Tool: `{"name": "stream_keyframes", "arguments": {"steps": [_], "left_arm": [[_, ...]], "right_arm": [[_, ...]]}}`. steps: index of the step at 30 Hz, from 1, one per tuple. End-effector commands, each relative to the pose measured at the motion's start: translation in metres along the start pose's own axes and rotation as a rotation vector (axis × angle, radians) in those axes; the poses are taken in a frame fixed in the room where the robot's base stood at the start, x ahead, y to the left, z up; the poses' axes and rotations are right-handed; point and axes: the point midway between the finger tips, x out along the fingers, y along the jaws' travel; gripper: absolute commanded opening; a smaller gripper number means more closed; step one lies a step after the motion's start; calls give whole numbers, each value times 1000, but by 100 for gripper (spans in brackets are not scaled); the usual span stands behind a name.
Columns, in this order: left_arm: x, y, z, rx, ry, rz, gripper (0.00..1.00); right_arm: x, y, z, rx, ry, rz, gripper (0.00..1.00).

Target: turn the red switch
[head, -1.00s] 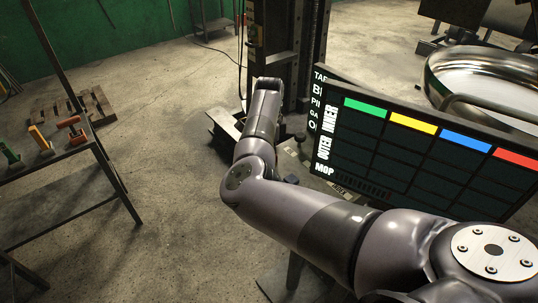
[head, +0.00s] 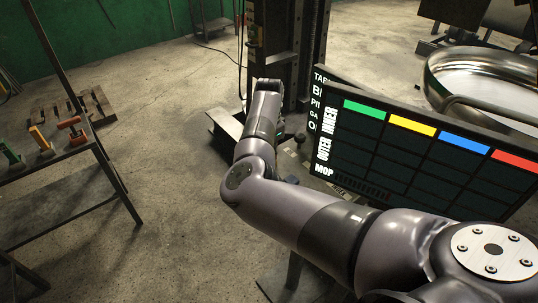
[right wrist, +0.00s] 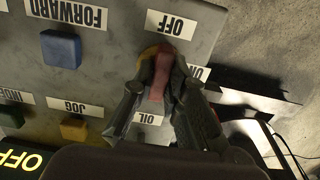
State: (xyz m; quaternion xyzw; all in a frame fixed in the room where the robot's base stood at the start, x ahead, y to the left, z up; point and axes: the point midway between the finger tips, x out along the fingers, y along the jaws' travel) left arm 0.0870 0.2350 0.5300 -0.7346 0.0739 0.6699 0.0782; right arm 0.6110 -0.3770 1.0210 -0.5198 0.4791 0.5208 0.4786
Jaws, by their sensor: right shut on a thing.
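The red switch (right wrist: 160,78) is a knob on a grey control panel in the right wrist view, between the labels OFF, ON and OIL, which appear upside down. A yellow part shows behind it. My right gripper (right wrist: 159,92) is shut on the red switch, with one finger on each side of it. In the head view my right arm reaches in from the lower right, and its gripper cannot be made out. My left gripper is in neither view.
A tool table (head: 60,150) stands at left.

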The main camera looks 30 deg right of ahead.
Motion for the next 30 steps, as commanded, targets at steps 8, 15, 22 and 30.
{"name": "stream_keyframes", "arguments": {"steps": [8, 15, 22, 30], "left_arm": [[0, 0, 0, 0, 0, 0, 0], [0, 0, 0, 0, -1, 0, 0], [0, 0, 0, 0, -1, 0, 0], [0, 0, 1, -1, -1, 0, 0]], "right_arm": [[-3, -2, -2, -12, 4, -6, 0], [-3, -2, -2, -12, 5, -6, 17], [-2, -1, -1, -11, 3, -3, 32], [-1, 0, 0, -11, 1, -2, 33]]}}
